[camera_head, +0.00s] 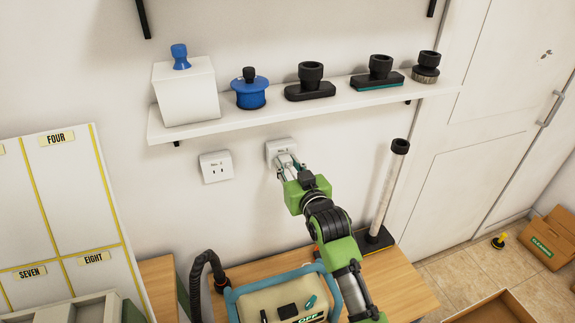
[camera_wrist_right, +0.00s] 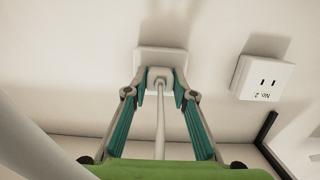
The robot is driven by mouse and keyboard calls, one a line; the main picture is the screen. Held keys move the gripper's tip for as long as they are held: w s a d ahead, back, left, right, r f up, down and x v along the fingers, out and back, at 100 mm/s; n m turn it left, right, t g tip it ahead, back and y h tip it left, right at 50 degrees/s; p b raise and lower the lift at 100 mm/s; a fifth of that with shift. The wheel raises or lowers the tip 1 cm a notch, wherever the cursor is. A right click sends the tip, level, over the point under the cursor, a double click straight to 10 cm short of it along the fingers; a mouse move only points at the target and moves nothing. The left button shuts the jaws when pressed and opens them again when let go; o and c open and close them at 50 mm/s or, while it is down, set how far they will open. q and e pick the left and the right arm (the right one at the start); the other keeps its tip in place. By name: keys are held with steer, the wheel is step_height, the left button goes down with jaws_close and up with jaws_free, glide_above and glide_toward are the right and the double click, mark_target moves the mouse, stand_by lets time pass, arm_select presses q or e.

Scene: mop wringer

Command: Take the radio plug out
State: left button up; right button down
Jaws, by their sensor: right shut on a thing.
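My right gripper (camera_head: 287,164) reaches up to the right-hand wall socket (camera_head: 279,147). In the right wrist view its teal-padded fingers (camera_wrist_right: 159,90) are shut on a white plug (camera_wrist_right: 159,74), one on each side. The plug sits at the face of the white socket plate (camera_wrist_right: 148,58); whether its pins are fully in is hidden. A white cord (camera_wrist_right: 160,125) runs from the plug back between the fingers. No radio can be made out in either view, and my left gripper is out of sight.
An empty socket marked No. 2 (camera_head: 215,167) is to the left on the wall, and also shows in the wrist view (camera_wrist_right: 264,79). A white shelf (camera_head: 240,120) with attachments hangs above. Below are a wooden table (camera_head: 405,287), a blue-framed machine (camera_head: 262,299) and an upright tube (camera_head: 388,190).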

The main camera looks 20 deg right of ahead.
steer(key=shift+s+f, duration=0.1)
steer(key=shift+s+d+p, duration=0.1)
steer(key=shift+s+p, duration=1.25)
steer(key=shift+s, duration=1.25)
